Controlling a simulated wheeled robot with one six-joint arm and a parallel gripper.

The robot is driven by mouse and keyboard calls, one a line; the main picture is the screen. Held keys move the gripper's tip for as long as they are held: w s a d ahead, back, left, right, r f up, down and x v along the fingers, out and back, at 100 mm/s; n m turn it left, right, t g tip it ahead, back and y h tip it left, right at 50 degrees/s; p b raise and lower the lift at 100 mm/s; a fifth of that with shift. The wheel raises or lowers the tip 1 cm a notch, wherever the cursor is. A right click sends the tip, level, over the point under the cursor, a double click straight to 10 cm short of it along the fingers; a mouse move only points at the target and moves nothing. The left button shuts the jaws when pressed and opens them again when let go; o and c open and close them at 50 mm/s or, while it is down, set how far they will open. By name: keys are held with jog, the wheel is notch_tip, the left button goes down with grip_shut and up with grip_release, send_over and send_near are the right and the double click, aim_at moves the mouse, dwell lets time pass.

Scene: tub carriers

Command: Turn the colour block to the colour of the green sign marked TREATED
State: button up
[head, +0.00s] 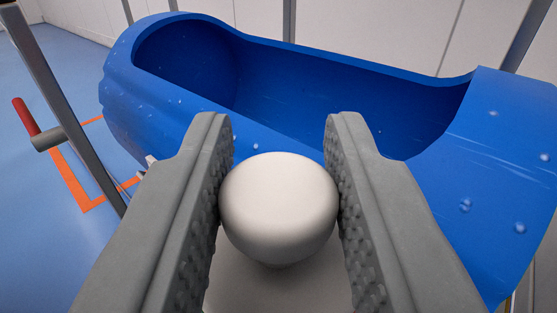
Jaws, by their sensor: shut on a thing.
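My gripper (279,130) is in the lower middle of the head view, its two grey, studded jaws shut on a white rounded knob (279,205). The knob sits between the jaws, with a jaw against each side. A pale surface shows just below the knob, and I cannot tell what the knob is fixed to. No colour block can be made out, and no green sign marked TREATED is in view.
A large blue tub (190,110) with an open hollow lies just beyond the jaws, with drops or specks on it. A grey post (62,105) and a red-ended grey bar (27,118) stand at left. Orange lines (75,190) mark the blue floor. Pale wall panels stand behind.

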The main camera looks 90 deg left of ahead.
jog(key=shift+n+g, duration=0.6)
jog(key=shift+g, duration=0.4)
jog(key=o, duration=0.9)
jog(key=shift+o, duration=0.2)
jog(key=w+d, duration=0.2)
jog(key=d, duration=1.5)
jog(key=shift+w+d, duration=0.15)
jog(key=shift+w, duration=0.1)
